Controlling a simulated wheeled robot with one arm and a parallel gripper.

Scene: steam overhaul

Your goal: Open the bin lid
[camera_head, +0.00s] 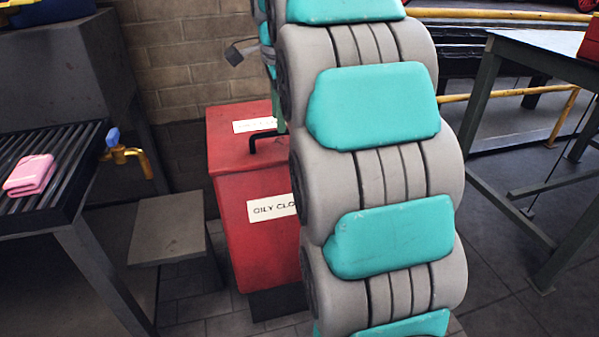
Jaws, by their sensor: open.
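The red bin (232,215) stands on the floor against the brick wall, left of my arm. Its front label begins "OILY CLO" and runs behind my arm. Its lid (227,145) lies shut on top, with a second white label near the back. A black bar handle (262,137) rises from the lid, its right end hidden by my arm. My arm stands tall in front of the bin and covers its right side. I cannot make out my gripper's jaws; the arm hides what is behind it.
A low grey stand (168,230) is left of the bin. A metal table (545,42) and yellow rails (505,92) are at right.

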